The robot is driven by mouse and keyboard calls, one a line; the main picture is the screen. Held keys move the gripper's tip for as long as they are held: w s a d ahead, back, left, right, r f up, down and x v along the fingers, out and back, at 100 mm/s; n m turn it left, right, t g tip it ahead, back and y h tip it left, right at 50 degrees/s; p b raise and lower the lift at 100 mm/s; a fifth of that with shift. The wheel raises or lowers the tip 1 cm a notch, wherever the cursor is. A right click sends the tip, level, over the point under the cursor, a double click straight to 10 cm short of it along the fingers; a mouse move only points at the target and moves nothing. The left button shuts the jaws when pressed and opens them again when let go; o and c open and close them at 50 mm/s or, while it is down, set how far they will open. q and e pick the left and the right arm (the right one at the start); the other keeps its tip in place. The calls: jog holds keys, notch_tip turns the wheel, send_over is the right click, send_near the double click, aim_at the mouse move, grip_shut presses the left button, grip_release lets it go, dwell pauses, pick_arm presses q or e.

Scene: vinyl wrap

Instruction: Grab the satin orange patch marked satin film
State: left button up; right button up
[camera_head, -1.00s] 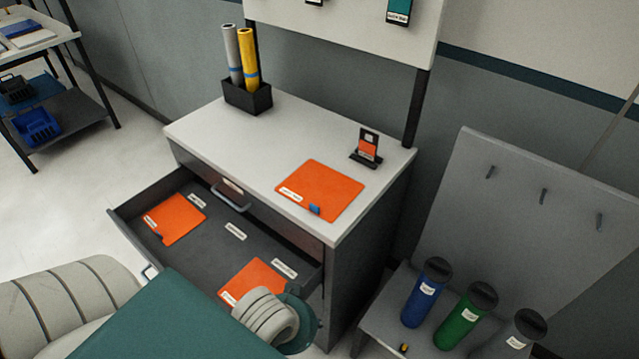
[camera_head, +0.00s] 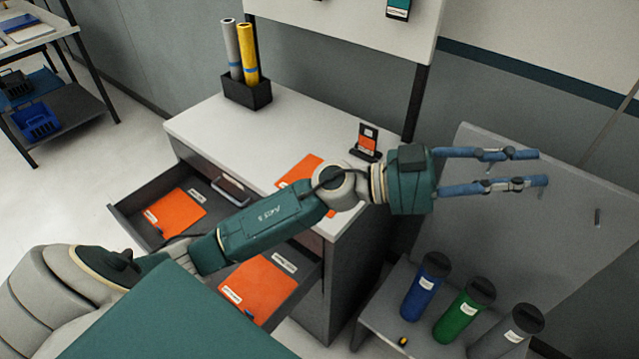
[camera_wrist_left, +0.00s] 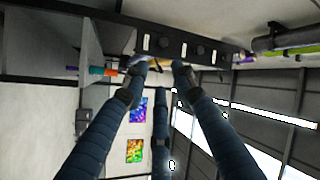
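Three orange patches show in the head view. One patch (camera_head: 175,213) lies in the left part of the open drawer (camera_head: 238,186), another patch (camera_head: 262,288) in its right part. A third patch (camera_head: 298,170) lies on the cabinet top, partly hidden by my left arm. Their white labels are too small to read, so I cannot tell which is satin film. My left gripper (camera_head: 541,167) is open and empty, to the right of the cabinet, its fingers pointing right. Its spread fingers also show in the left wrist view (camera_wrist_left: 161,68). My right gripper is not in view.
A black stand with an orange card (camera_head: 367,140) and a black holder with two rolls (camera_head: 248,92) stand on the cabinet top (camera_head: 205,125). A grey panel with pegs (camera_head: 570,235) is behind the gripper. Blue, green and grey bottles (camera_head: 463,310) stand below it.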

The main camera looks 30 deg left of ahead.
pick_arm(q)
jog(key=a+f+m+g+y, duration=0.2)
jog(key=a+f+g+y, duration=0.15)
jog(key=f, duration=0.45)
jog(key=a+f+m+g+y, duration=0.1)
jog(key=a+f+g+y, duration=0.3)
jog(key=f, duration=0.3)
jog(key=a+f+n+y, duration=0.2)
jog(key=a+y, duration=0.1)
jog(key=a, duration=0.6)
jog(key=a+f+n+g+y+p, duration=0.1)
jog(key=a+y, duration=0.3)
jog(key=a, duration=0.5)
jog(key=a+f+n+y, duration=0.3)
jog(key=a+y, duration=0.1)
jog(key=a, duration=0.5)
jog(key=shift+f+y, duration=0.25)
jog(key=shift+f, duration=0.7)
jog(key=shift+f+p, duration=0.35)
jog(key=shift+p, duration=0.25)
notch_tip(320, 180, down, 4)
jog(key=shift+d+r+p, duration=0.1)
jog(key=shift+r+p, duration=0.05)
jog(key=shift+p, duration=0.7)
jog(key=shift+w+f, duration=0.1)
jog(key=shift+f, duration=0.3)
